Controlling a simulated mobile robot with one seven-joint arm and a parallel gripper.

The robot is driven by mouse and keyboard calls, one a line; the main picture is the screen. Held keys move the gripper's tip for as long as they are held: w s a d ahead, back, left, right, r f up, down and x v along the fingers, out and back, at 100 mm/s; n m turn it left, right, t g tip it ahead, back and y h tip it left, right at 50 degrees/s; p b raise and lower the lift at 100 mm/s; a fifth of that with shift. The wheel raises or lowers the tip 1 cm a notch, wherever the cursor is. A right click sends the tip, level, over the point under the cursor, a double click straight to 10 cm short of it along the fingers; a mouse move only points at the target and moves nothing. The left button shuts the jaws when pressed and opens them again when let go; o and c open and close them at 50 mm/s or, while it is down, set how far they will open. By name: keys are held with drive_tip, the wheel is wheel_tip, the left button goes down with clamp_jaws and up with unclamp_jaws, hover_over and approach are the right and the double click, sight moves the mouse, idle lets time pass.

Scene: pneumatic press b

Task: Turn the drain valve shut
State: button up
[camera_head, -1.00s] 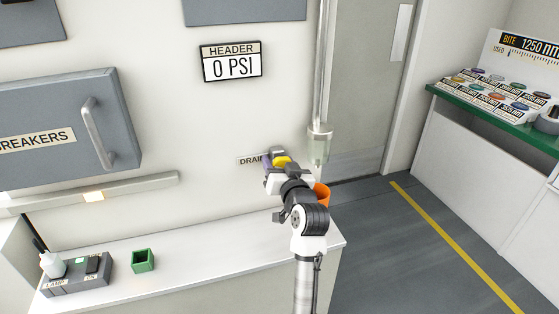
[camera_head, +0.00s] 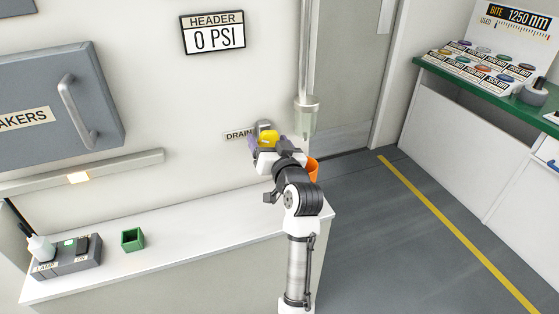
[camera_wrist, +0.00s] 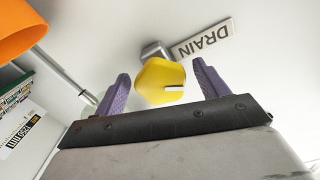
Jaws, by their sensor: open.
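The drain valve has a yellow knob (camera_wrist: 161,82) with a white mark on its face and a grey body (camera_wrist: 156,50) behind it on the wall. In the head view the yellow knob (camera_head: 269,139) shows beside the DRAIN label (camera_head: 238,134). My gripper (camera_wrist: 160,88) is open, with one purple finger on each side of the knob. In the wrist view there are gaps between the fingers and the knob, so it is not clamped. In the head view my gripper (camera_head: 267,143) is at the valve, and my wrist hides part of it.
An orange container (camera_head: 313,168) is just right of my wrist. A clear cylinder on a vertical pipe (camera_head: 306,115) hangs close to the right of the valve. A white counter (camera_head: 190,246) is below, with a green box (camera_head: 132,239). The header display (camera_head: 213,33) reads 0 PSI.

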drive_tip(key=b+v, duration=0.2)
drive_tip(key=v, duration=0.9)
drive_tip(key=shift+s+b, duration=0.2)
drive_tip(key=shift+b, duration=0.1)
drive_tip(key=w+a+n+p, duration=0.1)
drive_tip(key=w+n, duration=0.1)
drive_tip(key=w, duration=0.2)
drive_tip(key=w+a+n+p, duration=0.1)
drive_tip(key=w+n+p, duration=0.1)
drive_tip(key=w, duration=0.2)
drive_tip(key=w+a+n+p, duration=0.2)
drive_tip(key=w, duration=0.2)
drive_tip(key=shift+w+r, duration=0.3)
drive_tip(key=shift+r, duration=0.05)
drive_tip(key=c, duration=1)
